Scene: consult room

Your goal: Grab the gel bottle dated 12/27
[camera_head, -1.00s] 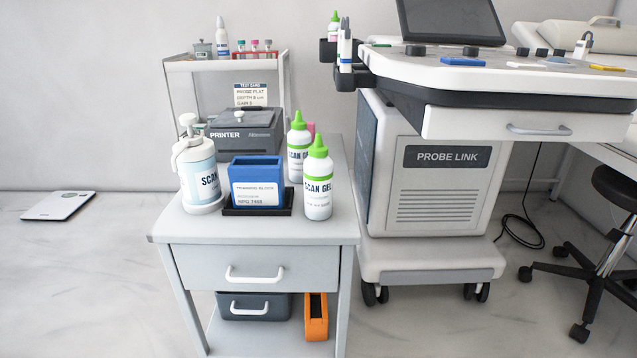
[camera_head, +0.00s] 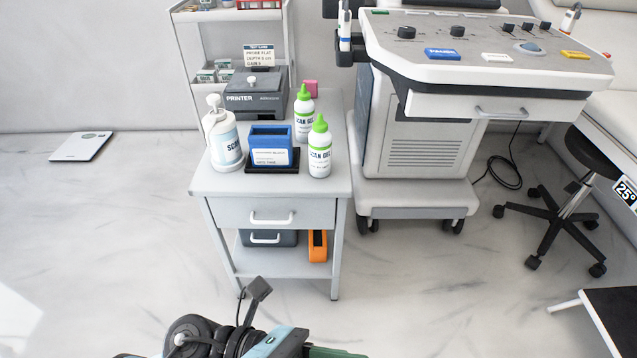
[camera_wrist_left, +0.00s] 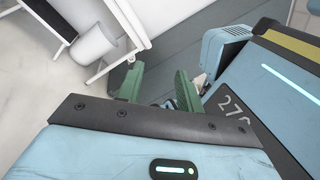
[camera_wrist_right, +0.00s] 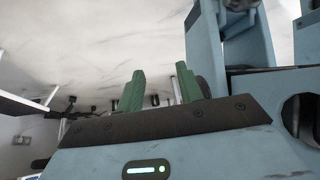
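The front gel bottle (camera_head: 320,152) is at the right edge of the cart top. The rear gel bottle (camera_head: 304,122) is behind it and partly covered by it. Their labels read "SCAN GEL", but any dates are too small to read. My left gripper (camera_wrist_left: 158,76) is open and empty in the left wrist view. My right gripper (camera_wrist_right: 160,70) is open and empty in the right wrist view. Neither wrist view shows a gel bottle.
The cart top (camera_head: 212,180) also holds a pump bottle (camera_head: 224,140), a blue warming block (camera_head: 270,158) on a black tray, and a printer (camera_head: 245,100). An ultrasound machine (camera_head: 420,145) stands close at the right. Floor in front of the cart is clear.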

